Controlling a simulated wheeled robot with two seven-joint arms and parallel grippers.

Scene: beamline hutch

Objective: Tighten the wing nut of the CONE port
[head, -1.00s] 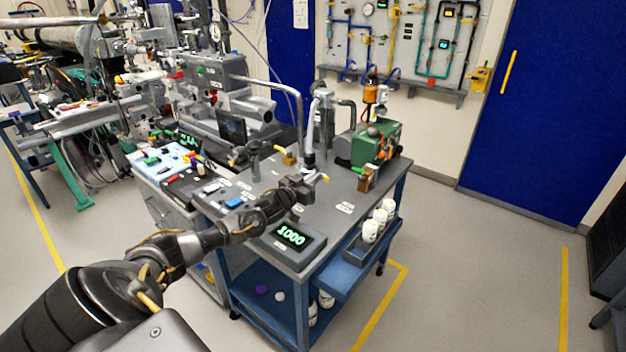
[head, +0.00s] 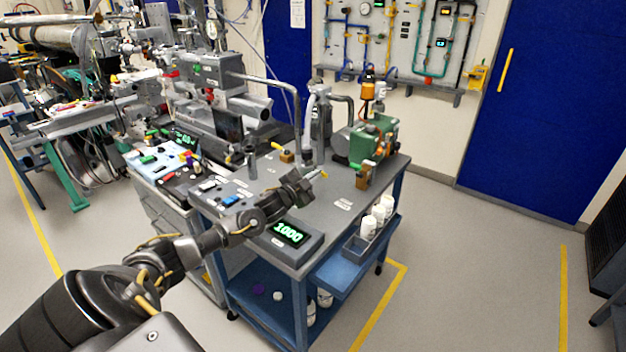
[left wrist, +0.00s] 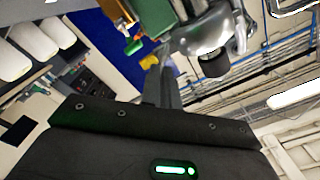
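My left gripper (head: 308,180) is over the blue-framed bench cart (head: 335,205), in front of a grey upright fitting (head: 320,125) with a hose. A small yellow piece (head: 323,174) shows at its tip; I cannot tell what it is. In the left wrist view a dark finger (left wrist: 165,90) lies close to a grey metal part (left wrist: 205,35), touching or apart is unclear. Whether the fingers are open or shut does not show clearly. I cannot make out the CONE label or pick out its wing nut. My right gripper is not in view.
A green pump (head: 372,140) stands at the cart's back right. A display reading 1000 (head: 289,233) is at the front. White bottles (head: 378,215) stand in a side tray. A bent pipe (head: 290,95) rises behind.

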